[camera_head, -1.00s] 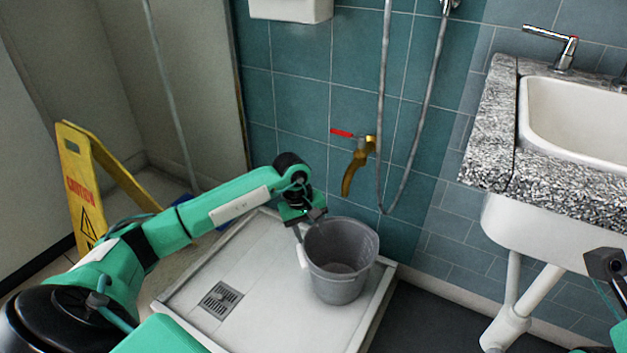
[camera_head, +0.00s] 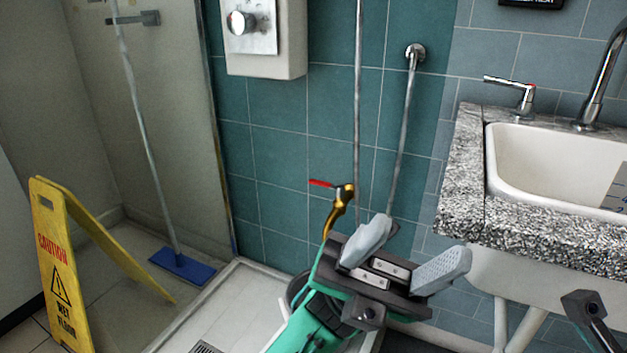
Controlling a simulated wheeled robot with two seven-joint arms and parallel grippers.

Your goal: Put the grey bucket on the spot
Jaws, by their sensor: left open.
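The grey bucket (camera_head: 296,289) stands on the white shower tray (camera_head: 248,301) by the teal wall. Only a sliver of its rim and side shows; my left arm and gripper hide the rest. My left gripper (camera_head: 410,252) is open and empty, raised in front of the wall and close to the camera, with its two pale fingers spread apart. A dark end part of my right arm (camera_head: 588,312) shows at the lower right edge; its jaws cannot be made out. No marked spot can be made out.
A brass tap (camera_head: 341,203) with a red lever is on the wall behind my left gripper. A granite counter (camera_head: 462,190) with a white sink (camera_head: 545,165) is at right. A yellow caution sign (camera_head: 62,265) and a blue mop (camera_head: 182,266) stand at left.

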